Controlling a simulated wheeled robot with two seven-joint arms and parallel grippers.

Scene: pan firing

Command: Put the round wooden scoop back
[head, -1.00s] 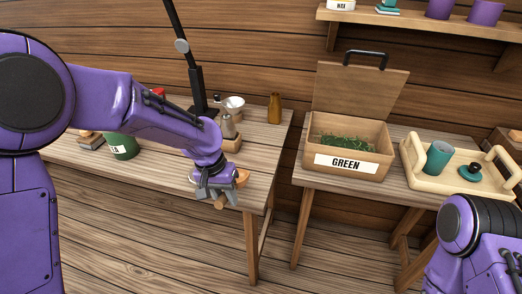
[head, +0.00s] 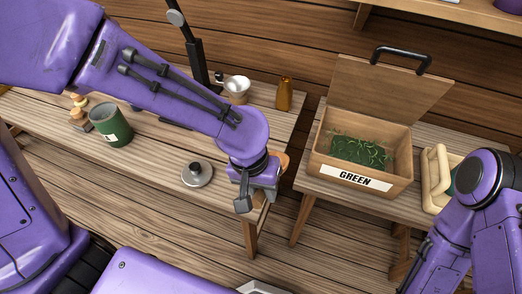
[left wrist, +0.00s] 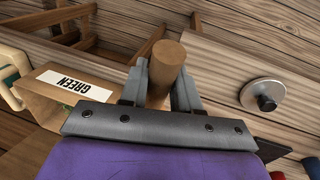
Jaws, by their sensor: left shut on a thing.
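The round wooden scoop is in my left gripper (head: 258,190), at the front right end of the left table. In the head view only a bit of the scoop's orange-brown wood (head: 284,161) shows beside the gripper. In the left wrist view its thick round handle (left wrist: 166,62) stands between the two grey fingers (left wrist: 160,88), which are shut on it. The scoop's bowl is mostly hidden. My right arm comes in at the right edge, but its gripper is out of view.
The GREEN wooden box (head: 352,178), lid up, holds green leaves on the right table. A cream tray (head: 432,190) is beside it.

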